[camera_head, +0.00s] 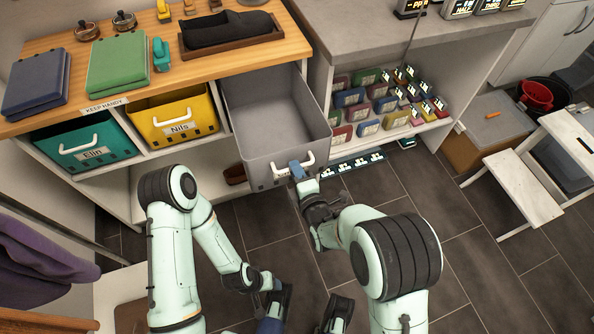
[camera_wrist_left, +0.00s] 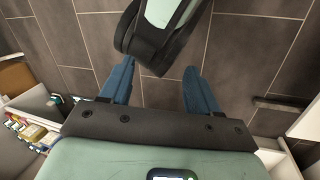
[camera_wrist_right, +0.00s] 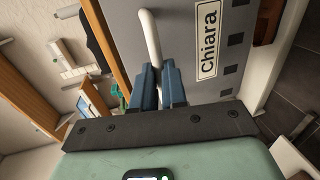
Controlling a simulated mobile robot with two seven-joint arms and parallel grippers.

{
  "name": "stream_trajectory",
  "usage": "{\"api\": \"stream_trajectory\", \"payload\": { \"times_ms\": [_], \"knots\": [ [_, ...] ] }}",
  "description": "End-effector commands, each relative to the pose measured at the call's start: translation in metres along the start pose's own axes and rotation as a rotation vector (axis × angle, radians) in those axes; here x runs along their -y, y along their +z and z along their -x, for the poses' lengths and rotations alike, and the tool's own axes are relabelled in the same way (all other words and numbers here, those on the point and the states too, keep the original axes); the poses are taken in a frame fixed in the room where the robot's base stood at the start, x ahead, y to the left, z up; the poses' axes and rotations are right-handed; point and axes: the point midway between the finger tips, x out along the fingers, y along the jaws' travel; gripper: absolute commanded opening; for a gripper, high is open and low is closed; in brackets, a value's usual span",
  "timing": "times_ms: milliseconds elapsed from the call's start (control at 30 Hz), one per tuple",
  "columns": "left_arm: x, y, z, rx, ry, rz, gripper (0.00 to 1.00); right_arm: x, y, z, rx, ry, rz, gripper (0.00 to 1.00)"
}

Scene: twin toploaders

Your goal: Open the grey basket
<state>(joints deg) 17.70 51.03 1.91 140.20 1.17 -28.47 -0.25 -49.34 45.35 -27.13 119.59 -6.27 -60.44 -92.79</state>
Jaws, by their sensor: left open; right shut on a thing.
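The grey basket (camera_head: 275,110) is pulled well out of its shelf slot and its empty inside shows in the head view. In the right wrist view its front (camera_wrist_right: 205,25) carries a label reading "chiara" and a white bar handle (camera_wrist_right: 151,42). My right gripper (camera_head: 297,171) is at the handle, and its blue fingers (camera_wrist_right: 158,82) are shut on it. My left gripper (camera_wrist_left: 160,85) is open and empty over the floor, low in the head view, away from the basket.
A teal basket (camera_head: 85,146) and a yellow basket (camera_head: 176,118) sit in slots to the left. Shelves of small coloured boxes (camera_head: 365,128) stand to the right. A white step stool (camera_head: 525,185) is at the far right. The dark tiled floor (camera_head: 465,235) is clear between.

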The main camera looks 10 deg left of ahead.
Motion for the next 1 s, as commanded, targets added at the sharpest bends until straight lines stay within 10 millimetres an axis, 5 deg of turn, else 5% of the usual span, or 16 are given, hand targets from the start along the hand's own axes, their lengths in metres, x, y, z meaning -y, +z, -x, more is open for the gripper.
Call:
{"api": "stream_trajectory", "payload": {
  "times_ms": [167,200,267,667,1000],
  "knots": [
    [0.000,0.000,0.000,0.000,0.000,0.000,0.61,0.000,-0.001,0.000,-0.002,0.000,0.000,0.00],
    [0.000,0.000,0.000,0.000,0.000,0.000,0.61,0.000,-0.001,0.000,-0.002,0.000,0.000,0.19],
    [0.000,0.000,0.000,0.000,0.000,0.000,0.61,0.000,-0.001,0.000,-0.001,0.000,0.000,0.38],
    [-0.001,0.001,0.001,0.004,0.000,-0.001,0.61,-0.001,0.000,0.006,0.000,0.000,0.000,0.38],
    [-0.004,0.014,0.011,0.040,0.002,-0.004,0.61,-0.001,0.000,0.074,0.000,-0.002,-0.001,0.38]
  ]
}}
